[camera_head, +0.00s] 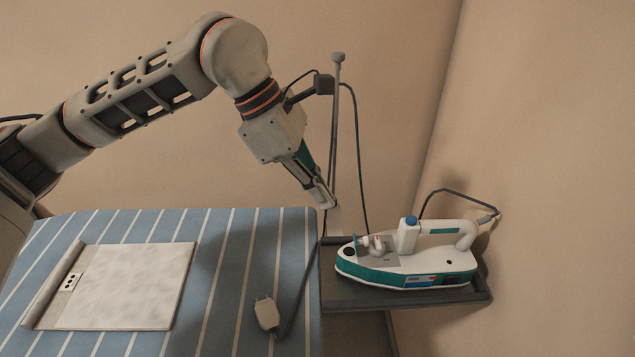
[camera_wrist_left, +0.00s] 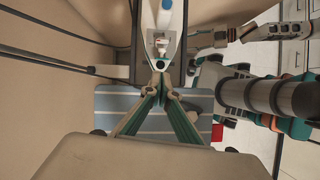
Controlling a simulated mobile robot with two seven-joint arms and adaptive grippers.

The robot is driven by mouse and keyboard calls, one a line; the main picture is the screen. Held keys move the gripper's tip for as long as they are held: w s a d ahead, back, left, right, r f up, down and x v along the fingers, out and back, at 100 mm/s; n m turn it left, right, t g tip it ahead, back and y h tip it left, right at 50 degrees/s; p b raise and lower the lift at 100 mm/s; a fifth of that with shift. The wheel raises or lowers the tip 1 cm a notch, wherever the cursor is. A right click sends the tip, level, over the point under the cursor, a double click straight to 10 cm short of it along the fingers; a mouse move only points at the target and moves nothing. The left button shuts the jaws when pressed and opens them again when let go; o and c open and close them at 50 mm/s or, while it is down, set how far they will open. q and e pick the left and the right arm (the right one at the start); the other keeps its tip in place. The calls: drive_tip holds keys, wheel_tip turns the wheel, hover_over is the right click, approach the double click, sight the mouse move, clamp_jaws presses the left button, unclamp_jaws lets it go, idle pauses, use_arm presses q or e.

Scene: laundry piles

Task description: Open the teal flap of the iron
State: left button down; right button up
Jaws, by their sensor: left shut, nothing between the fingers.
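The white iron (camera_head: 410,262) stands on a dark side shelf, its tip toward the left. A teal band (camera_head: 405,277) runs around its lower body. A blue cap (camera_head: 411,221) sits by its handle, and small pale parts (camera_head: 377,246) stand on a grey patch near its front. In the left wrist view the iron (camera_wrist_left: 154,48) lies beyond the fingertips. What looks like my right gripper (camera_wrist_left: 212,40) shows at upper right, its jaws unclear.
The iron's dark shelf (camera_head: 400,297) adjoins a blue striped ironing board (camera_head: 225,285). A thin pole (camera_head: 335,130) with cables rises behind my gripper; walls stand behind and right.

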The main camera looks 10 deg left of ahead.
sight(364, 238)
use_arm(q)
drive_tip(key=x, duration=0.2)
drive_tip(key=d+x, duration=0.1)
drive_tip(key=x, duration=0.5)
drive_tip(key=shift+d+r, duration=0.2)
drive_tip(key=shift+r, duration=0.05)
drive_tip(key=shift+w+d+f, duration=0.1)
drive_tip(key=shift+d+f, duration=0.1)
drive_tip(key=shift+d, duration=0.05)
drive_tip(key=shift+d+f, duration=0.15)
drive_tip(key=shift+d, duration=0.2)
drive_tip(key=shift+w+d+f, duration=0.1)
drive_tip(key=shift+d, duration=0.35)
drive_tip(key=shift+w+d+f, duration=0.1)
drive_tip(key=shift+d, duration=0.35)
drive_tip(key=shift+a, duration=0.15)
